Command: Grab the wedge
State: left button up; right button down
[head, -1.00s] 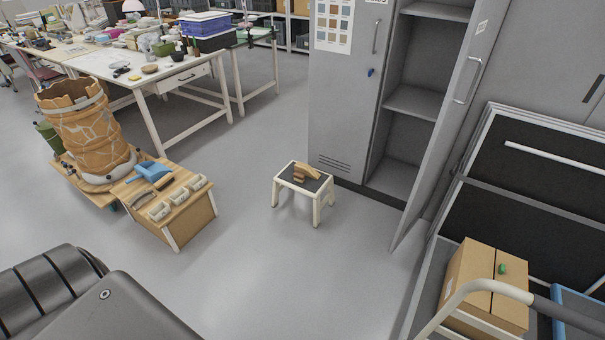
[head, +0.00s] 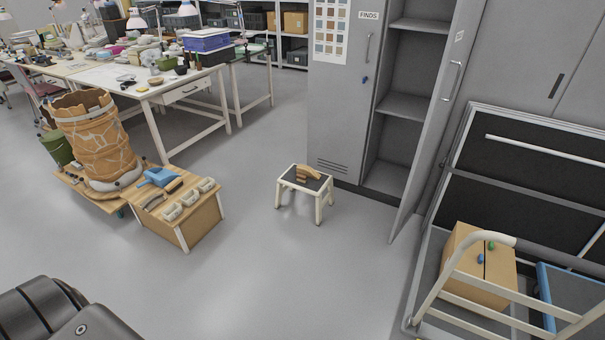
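A light-brown wooden piece (head: 308,172), which looks like the wedge, lies on the black top of a small white step stool (head: 318,201) in the middle of the head view. A smaller brown block-like part shows at its front left; I cannot tell whether it is separate. Neither of my grippers is in view. Only a dark part of my own arm or body shows at the lower left, far from the stool.
A low wooden crate (head: 199,226) with a blue dustpan-like item (head: 158,177) and a large cracked pot (head: 95,140) stand left. An open grey cabinet (head: 385,181) is behind the stool. A trolley with a cardboard box (head: 481,285) stands right. Floor before the stool is clear.

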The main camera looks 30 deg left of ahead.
aim_at(301, 169)
jog(key=u, duration=0.7)
jog(key=i, duration=1.4)
jog(key=u, duration=0.35)
jog(key=i, duration=1.4)
jog(key=z, duration=0.8)
jog(key=i, duration=0.75)
jog(key=z, duration=0.5)
